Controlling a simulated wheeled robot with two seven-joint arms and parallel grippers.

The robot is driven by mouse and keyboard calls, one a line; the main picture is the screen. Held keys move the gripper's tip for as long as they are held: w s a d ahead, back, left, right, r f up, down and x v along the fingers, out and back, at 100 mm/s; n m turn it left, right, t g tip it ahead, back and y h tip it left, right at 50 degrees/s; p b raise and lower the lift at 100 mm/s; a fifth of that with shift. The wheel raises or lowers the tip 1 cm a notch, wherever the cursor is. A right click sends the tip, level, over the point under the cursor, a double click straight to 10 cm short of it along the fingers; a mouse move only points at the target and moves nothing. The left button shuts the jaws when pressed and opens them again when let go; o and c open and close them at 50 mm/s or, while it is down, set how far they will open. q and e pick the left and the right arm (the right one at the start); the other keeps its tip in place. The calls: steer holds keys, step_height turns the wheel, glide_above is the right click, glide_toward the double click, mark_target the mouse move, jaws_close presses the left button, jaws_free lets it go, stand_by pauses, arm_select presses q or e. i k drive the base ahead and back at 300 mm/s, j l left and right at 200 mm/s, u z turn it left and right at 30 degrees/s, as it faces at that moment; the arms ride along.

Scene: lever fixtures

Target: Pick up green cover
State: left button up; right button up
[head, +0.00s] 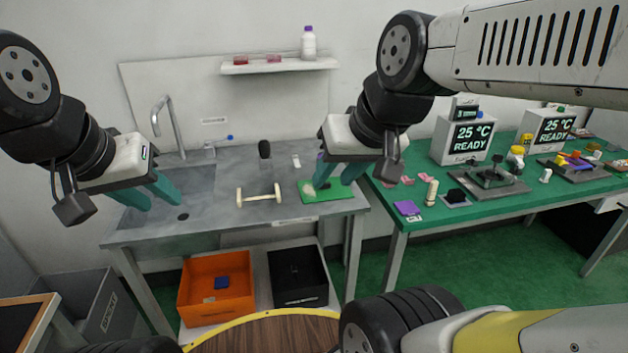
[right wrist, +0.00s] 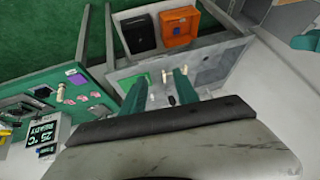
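A flat green piece (head: 326,194), which may be the green cover, lies on the right end of the grey sink counter in the head view, with a small pale item on it. Part of a green patch (right wrist: 140,82) shows beside my fingers in the right wrist view. My right gripper (head: 337,174) appears above the green piece and hides its back part. Its teal fingers are apart and empty, also in the right wrist view (right wrist: 158,90). My left gripper (head: 151,196) is open and empty over the sink basin at left.
Orange (head: 188,290) and black (head: 298,279) bins sit below. A green table (head: 400,214) with devices is at right.

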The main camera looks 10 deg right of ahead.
mark_target(332, 190)
steer(key=i+l+u, duration=0.2)
steer(key=l, duration=0.2)
steer(key=l+u, duration=0.15)
steer(key=l, duration=0.25)
steer(key=i+l+u, duration=0.2)
steer(key=l, duration=0.2)
steer(key=k, duration=0.1)
